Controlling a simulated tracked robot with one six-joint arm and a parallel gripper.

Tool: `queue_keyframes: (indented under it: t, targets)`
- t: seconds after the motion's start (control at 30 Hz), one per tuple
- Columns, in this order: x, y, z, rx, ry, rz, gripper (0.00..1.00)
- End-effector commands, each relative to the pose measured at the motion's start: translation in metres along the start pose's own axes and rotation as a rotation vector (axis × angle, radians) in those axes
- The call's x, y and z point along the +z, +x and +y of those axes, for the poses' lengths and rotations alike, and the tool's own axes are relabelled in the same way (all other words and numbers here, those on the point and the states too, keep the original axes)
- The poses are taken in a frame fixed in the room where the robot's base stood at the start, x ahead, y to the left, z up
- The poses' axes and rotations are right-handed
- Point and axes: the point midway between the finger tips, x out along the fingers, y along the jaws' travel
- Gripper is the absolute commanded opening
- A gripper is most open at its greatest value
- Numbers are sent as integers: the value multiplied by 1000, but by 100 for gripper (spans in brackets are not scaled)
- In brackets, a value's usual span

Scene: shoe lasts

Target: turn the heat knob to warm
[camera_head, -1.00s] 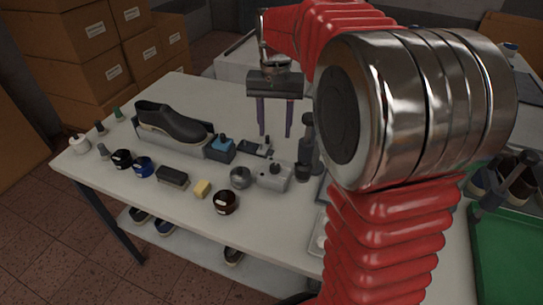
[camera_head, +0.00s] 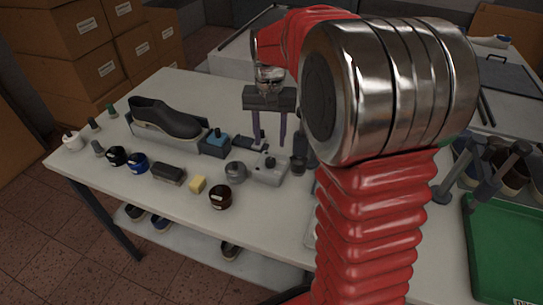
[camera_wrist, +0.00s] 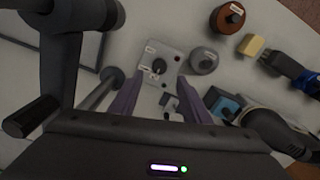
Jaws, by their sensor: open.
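A light grey control box (camera_head: 269,170) stands near the middle of the white table. In the wrist view the box (camera_wrist: 165,52) carries a dark round heat knob (camera_wrist: 158,66), with small white labels around it too small to read. My gripper (camera_head: 269,142) is open and empty, pointing down above and just behind the box in the head view. In the wrist view the purple fingers of my gripper (camera_wrist: 161,80) reach toward the box, one on each side of the knob, apparently clear of it. The knob's pointer setting cannot be read.
A grey round tin (camera_head: 235,172) stands left of the box, and a dark jar (camera_head: 220,197) in front. A dark upright tool (camera_head: 299,158) is close on the right. A blue-topped block (camera_head: 215,142) and a dark shoe (camera_head: 165,118) lie to the left.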

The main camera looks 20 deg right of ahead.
Motion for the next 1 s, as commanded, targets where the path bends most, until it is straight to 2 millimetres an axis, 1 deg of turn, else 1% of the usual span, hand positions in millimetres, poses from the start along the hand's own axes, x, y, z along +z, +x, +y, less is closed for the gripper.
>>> queue_keyframes:
  t: [0.03, 0.3, 0.5, 0.63, 0.9, 0.93, 1.0]
  targets:
    - [0, 9, 0, 1, 0, -2, 43]
    - [0, 50, 0, 1, 0, -2, 43]
    - [0, 74, 0, 0, 0, -1, 43]
    - [0, 81, 0, 0, 1, 0, 43]
    - [0, 82, 0, 0, 1, 1, 43]
    - [0, 82, 0, 0, 1, 1, 42]
    - [0, 82, 0, 0, 1, 1, 37]
